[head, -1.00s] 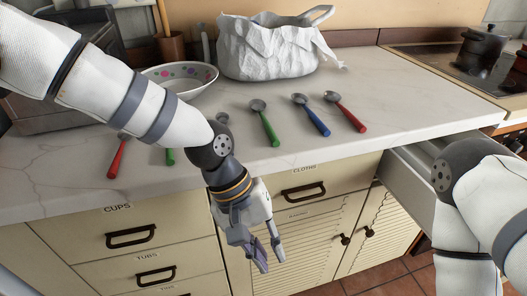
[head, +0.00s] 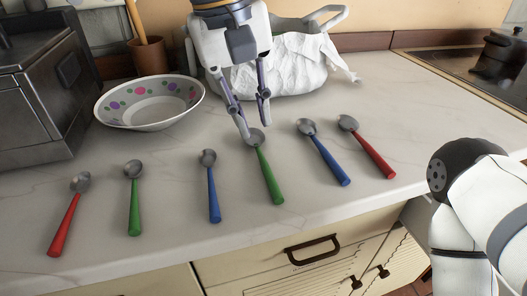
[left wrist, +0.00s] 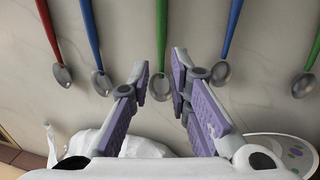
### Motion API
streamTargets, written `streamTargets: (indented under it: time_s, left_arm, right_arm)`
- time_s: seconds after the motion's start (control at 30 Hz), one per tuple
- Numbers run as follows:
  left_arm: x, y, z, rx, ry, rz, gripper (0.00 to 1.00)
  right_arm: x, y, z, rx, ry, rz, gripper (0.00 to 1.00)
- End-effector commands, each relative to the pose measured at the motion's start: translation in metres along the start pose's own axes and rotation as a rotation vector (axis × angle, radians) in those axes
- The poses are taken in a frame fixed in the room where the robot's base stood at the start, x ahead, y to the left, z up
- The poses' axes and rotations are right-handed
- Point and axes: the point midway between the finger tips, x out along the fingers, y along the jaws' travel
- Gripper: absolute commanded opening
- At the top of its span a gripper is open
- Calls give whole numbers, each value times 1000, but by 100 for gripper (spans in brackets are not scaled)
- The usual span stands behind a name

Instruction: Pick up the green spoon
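Two green spoons lie on the marble counter. One green spoon (head: 269,177) is right of the middle, its handle toward the front edge. The other green spoon (head: 134,205) lies further left. My left gripper (head: 254,129) points down, open and empty, at the bowl end of the right-hand green spoon. In the left wrist view that green spoon (left wrist: 161,45) lies between the two spread fingers, with a gap on each side. Its height above the counter is hard to tell. My right arm shows at the right, but its gripper is out of view.
Blue spoons (head: 213,195) (head: 329,160) lie either side of the right-hand green spoon. Red spoons (head: 64,225) (head: 373,153) lie at the row's ends. Behind are a dotted bowl (head: 150,118), a crumpled white bag (head: 300,68) and a grey metal appliance (head: 40,100). A stove (head: 480,65) is back right.

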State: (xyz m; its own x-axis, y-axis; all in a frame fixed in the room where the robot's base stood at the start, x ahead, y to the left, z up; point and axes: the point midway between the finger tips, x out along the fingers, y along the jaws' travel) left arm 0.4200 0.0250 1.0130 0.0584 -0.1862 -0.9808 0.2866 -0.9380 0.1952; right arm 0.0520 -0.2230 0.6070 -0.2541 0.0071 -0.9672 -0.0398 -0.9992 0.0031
Motion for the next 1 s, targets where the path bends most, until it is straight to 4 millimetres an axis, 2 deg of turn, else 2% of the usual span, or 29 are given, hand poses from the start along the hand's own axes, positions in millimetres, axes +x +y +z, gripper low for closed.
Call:
streamTargets:
  time_s: [0.03,0.17,0.43,0.7,0.8,1.0]
  left_arm:
    - [15,-1,0,-1,-10,-3,18]
    - [31,-1,-1,-1,-5,0,18]
    - [78,-2,-5,-1,-9,-2,18]
    - [82,-2,-6,0,-1,0,18]
    - [82,-2,-6,0,-1,0,0]
    - [81,-2,-6,0,-1,0,0]
  right_arm:
    - [4,0,3,0,-13,1,40]
    - [6,0,4,-1,-19,1,40]
    - [16,1,9,-1,-43,2,40]
    - [15,1,8,-1,-42,2,40]
    - [15,1,8,-1,-42,2,40]
    - [15,1,8,-1,-42,2,40]
